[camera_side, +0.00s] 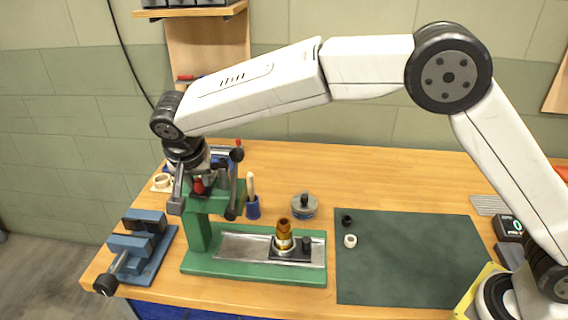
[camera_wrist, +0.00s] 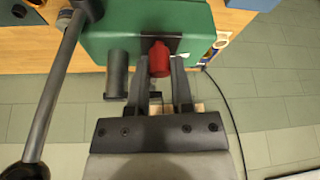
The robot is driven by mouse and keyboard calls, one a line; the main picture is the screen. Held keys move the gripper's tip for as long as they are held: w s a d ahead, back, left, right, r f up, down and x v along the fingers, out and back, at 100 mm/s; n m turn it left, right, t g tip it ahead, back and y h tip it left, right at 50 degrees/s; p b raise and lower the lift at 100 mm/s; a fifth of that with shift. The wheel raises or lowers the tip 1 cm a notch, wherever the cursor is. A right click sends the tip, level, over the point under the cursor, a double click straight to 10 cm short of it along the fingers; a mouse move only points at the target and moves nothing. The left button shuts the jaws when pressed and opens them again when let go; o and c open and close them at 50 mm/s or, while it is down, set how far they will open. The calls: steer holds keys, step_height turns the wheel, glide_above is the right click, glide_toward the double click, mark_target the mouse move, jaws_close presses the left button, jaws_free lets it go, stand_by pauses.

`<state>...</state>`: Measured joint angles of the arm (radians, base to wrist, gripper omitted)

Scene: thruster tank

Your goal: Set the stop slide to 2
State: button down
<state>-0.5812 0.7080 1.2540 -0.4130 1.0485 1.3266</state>
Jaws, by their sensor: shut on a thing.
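The stop slide's red knob (camera_wrist: 159,60) sits at a dark plate (camera_wrist: 174,43) on the head of the green press (camera_wrist: 110,28). My gripper (camera_wrist: 160,66) has one finger on each side of the red knob and is shut on it. In the side view the red knob (camera_side: 198,186) shows at the press head, below my wrist, and the green press (camera_side: 200,235) stands at the left of the bench. My gripper's fingers partly hide the slide, and no scale or numbers can be read.
The press lever (camera_wrist: 52,90) with its black ball hangs close to the left of my gripper. A brass part (camera_side: 284,236) stands in a fixture on the press bed. A blue vise (camera_side: 138,246) is at left, a blue holder (camera_side: 252,208) behind. The green mat (camera_side: 410,265) is mostly clear.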

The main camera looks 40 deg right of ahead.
steer(key=shift+a, duration=0.1)
steer(key=shift+s+a, duration=0.55)
steer(key=shift+s, duration=0.1)
steer(key=shift+c, duration=2.4)
jaws_free()
steer(key=shift+r, duration=0.1)
steer(key=v, duration=0.7)
steer(key=shift+r, duration=0.3)
steer(key=shift+s+a, duration=0.1)
